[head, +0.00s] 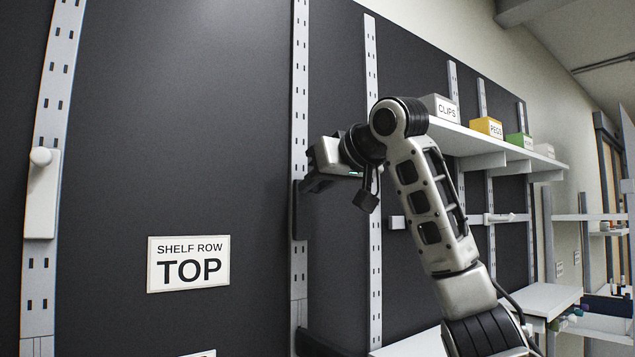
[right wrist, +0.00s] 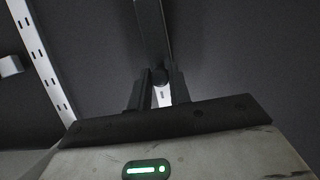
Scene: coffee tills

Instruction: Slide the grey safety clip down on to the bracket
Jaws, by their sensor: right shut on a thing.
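A dark grey clip (head: 298,210) sits on the slotted upright at the middle of the head view. In the right wrist view a dark grey bar (right wrist: 152,30), which looks like the same clip, runs upward and ends in a round dark knob (right wrist: 160,76). My right gripper (head: 308,182) has reached the upright from the right. It also shows in the right wrist view (right wrist: 162,84), its two dark fingers shut on the knob. A dark bracket (head: 318,346) stands low on this upright, below the clip, partly cut off by the picture edge. My left gripper is out of view.
A pale clip with a round knob (head: 40,195) is on the far-left upright. A sign reading TOP (head: 188,264) is on the dark wall panel. A shelf (head: 490,143) with small labelled boxes is behind my right arm. The panel beside the clip is clear.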

